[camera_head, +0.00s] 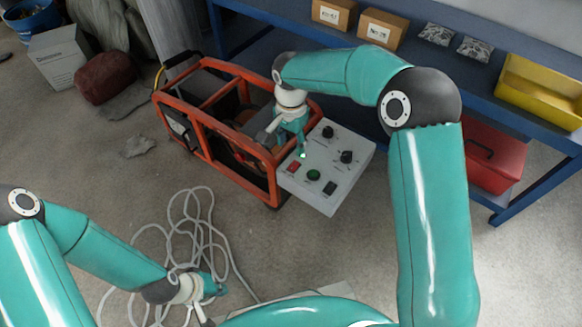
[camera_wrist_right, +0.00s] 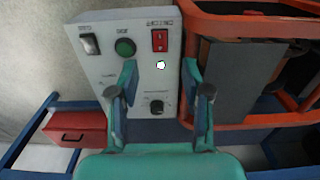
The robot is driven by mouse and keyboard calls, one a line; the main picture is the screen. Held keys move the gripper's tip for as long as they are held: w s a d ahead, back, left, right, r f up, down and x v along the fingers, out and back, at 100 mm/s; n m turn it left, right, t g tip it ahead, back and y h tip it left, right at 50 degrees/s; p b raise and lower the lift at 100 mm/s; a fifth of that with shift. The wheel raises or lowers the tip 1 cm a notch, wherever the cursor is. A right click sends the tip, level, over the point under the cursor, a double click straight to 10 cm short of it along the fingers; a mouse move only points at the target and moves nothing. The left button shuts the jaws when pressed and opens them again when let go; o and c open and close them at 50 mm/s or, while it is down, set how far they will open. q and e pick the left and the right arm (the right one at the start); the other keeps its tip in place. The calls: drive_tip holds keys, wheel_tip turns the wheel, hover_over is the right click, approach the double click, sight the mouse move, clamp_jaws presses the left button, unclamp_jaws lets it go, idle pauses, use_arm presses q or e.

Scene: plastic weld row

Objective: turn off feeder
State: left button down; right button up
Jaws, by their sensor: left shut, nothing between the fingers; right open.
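The feeder is an orange-framed machine (camera_head: 205,95) with a light grey control panel (camera_head: 330,195) on its right side. The panel has a red switch (camera_head: 293,168), a green round button (camera_head: 313,175), a black rocker switch (camera_head: 330,188) and black knobs (camera_head: 347,157). A small lit white lamp (camera_wrist_right: 160,65) shows beside the red switch (camera_wrist_right: 159,40) in the right wrist view. My right gripper (camera_head: 296,138) is open and empty at the panel's left edge; its fingers (camera_wrist_right: 160,92) point toward the lamp and red switch. My left gripper (camera_head: 214,290) is shut and empty, low over the floor near the cable.
A white cable (camera_head: 195,225) lies coiled on the floor. A blue shelf (camera_head: 260,30) behind holds cardboard boxes (camera_head: 382,28) and a yellow bin (camera_head: 540,92). A red toolbox (camera_head: 494,155) stands at right. A cardboard box (camera_head: 58,55) is at the back left.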

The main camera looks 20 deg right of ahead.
sight(291, 169)
wheel_tip(291, 169, down, 10)
drive_tip(key=b, duration=0.3)
drive_tip(key=shift+f, duration=0.1)
